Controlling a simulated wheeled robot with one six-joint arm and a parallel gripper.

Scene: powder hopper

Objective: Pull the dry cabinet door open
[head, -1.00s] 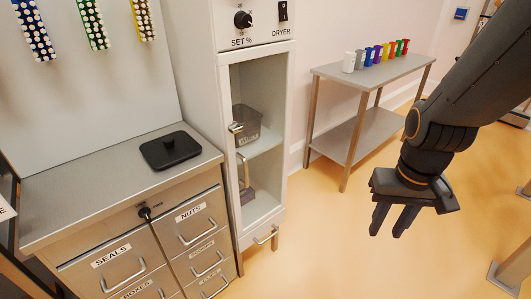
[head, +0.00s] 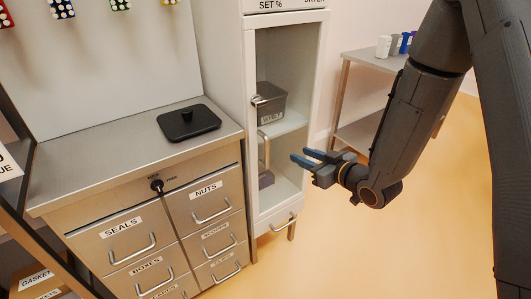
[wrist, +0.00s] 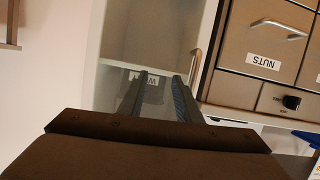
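The dry cabinet (head: 249,130) is a tall white cabinet with a clear-paned door (head: 286,70), which looks shut. Contact with the handle is not visible.
A drawer unit (head: 120,225) with labelled drawers stands left of the cabinet, a black lidded tray (head: 188,123) on top. A labelled grey bin (head: 271,103) sits inside the cabinet. A steel table (head: 372,59) with coloured bottles is behind my arm. Floor at right is open.

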